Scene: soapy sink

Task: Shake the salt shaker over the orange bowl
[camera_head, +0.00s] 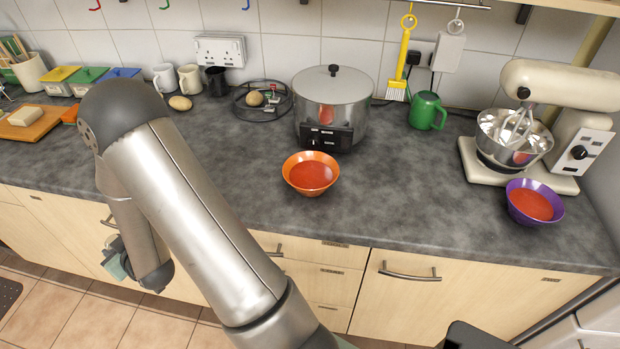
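The orange bowl (311,174) stands on the dark counter in front of the steel cooker and holds red liquid. I cannot make out a salt shaker in this view. My arm reaches across the left half of the picture and bends down in front of the lower cupboards. My gripper (117,260) is at its low end, mostly hidden behind the arm. It is well to the left of the orange bowl and below the counter top. Its fingers cannot be made out, nor whether it holds anything.
A steel cooker (331,108) stands behind the bowl. A purple bowl (535,202) of red liquid sits by the mixer (545,115) at right. A green mug (427,111), a wire basket (240,104) and a cutting board (35,128) are also out. Counter right of the orange bowl is clear.

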